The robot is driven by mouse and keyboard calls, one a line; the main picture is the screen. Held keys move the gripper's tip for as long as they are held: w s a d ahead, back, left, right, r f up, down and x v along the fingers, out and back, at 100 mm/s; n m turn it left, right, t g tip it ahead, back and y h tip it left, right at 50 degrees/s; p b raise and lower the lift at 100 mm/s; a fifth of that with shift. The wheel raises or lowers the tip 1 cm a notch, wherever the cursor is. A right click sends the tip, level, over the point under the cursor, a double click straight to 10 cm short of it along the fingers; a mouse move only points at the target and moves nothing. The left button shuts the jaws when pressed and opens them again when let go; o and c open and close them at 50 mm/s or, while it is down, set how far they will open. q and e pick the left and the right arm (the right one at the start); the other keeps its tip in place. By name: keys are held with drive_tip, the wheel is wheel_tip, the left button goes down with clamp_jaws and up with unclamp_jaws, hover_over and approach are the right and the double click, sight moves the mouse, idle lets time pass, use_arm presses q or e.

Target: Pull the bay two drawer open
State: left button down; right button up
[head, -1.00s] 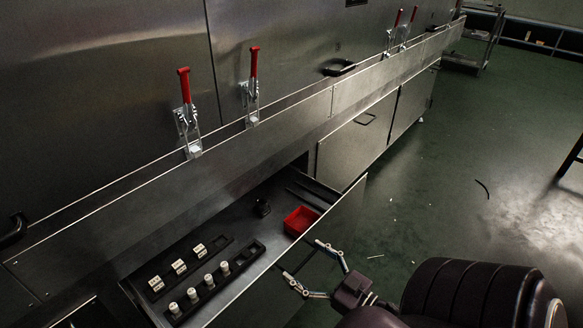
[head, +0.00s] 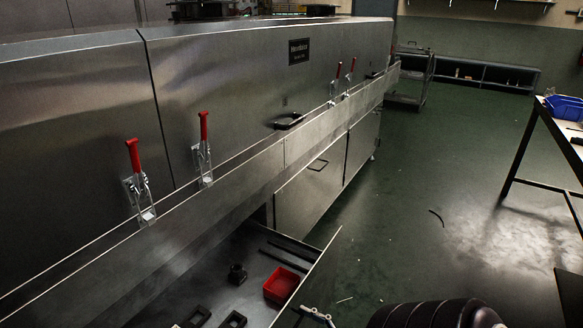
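One drawer (head: 325,262) under the steel dryer stands pulled out, its front panel edge showing at the bottom centre. A red bin (head: 282,285), a small dark part (head: 237,273) and dark slotted holders (head: 232,320) lie inside it. I cannot read which bay it is. My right gripper (head: 312,315) is at the bottom edge, just outside the drawer front, mostly cut off. One finger shows, splayed as in the earlier view, where both fingers were apart. Whether it touches the drawer handle is hidden. My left gripper is not in view.
Red-handled toggle clamps (head: 203,150) line the dryer's ledge. A table (head: 540,130) with a blue bin stands at right. Green floor between is mostly clear, with small scraps.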

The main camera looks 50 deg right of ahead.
drive_tip(key=o, duration=1.4)
drive_tip(key=shift+d, duration=0.25)
drive_tip(key=shift+o, duration=0.2)
drive_tip(key=shift+s, duration=0.1)
drive_tip(key=s, duration=1.2)
drive_tip(key=shift+d, duration=0.45)
